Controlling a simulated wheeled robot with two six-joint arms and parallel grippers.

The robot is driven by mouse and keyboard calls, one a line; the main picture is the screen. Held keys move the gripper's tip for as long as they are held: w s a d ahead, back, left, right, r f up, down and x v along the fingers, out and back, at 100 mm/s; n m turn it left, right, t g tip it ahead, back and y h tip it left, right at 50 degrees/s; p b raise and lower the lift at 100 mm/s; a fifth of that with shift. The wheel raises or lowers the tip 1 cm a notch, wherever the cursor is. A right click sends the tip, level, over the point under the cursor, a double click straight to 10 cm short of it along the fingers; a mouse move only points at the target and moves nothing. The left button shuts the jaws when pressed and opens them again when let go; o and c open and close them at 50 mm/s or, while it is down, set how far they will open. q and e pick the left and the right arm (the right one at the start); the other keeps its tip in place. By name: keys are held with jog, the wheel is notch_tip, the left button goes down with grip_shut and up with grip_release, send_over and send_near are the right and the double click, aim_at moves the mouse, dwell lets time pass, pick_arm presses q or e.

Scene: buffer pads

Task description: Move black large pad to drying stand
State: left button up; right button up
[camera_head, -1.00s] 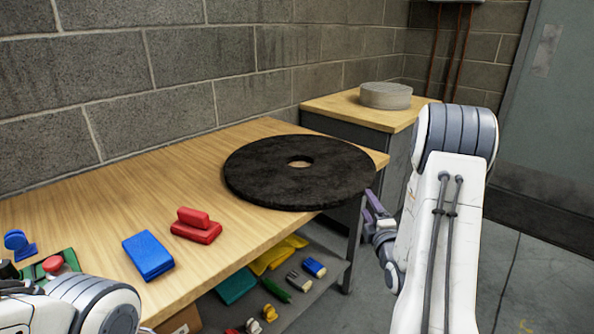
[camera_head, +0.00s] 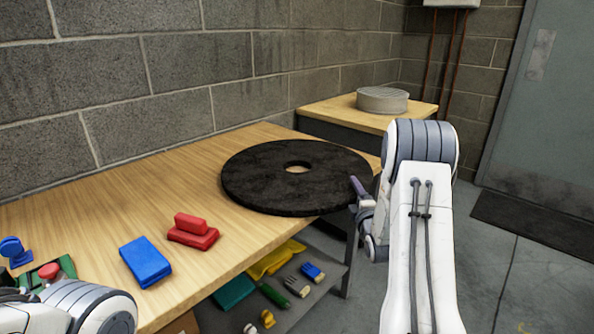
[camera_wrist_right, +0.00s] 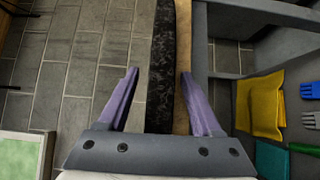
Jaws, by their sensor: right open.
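The black large pad (camera_head: 255,175) is a thick dark disc with a centre hole. It lies flat on the wooden table, its front right edge overhanging. My right gripper (camera_head: 356,188) is at the pad's right edge, open and empty. In the right wrist view the pad's edge (camera_wrist_right: 161,60) shows in the gap between the open fingers (camera_wrist_right: 157,88); I cannot tell whether they touch it. A round grey drum-like thing (camera_head: 382,104) stands on the table behind; I cannot tell if it is the drying stand. My left arm shows at lower left; its gripper is out of view.
The wooden table (camera_head: 130,195) also holds a blue block (camera_head: 146,262), a red block (camera_head: 193,232) and small things at the left. A lower shelf holds brushes and a yellow cloth (camera_head: 272,260). A block wall stands behind. The floor at the right is open.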

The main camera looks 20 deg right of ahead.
grip_shut()
jog(key=shift+r, duration=0.1)
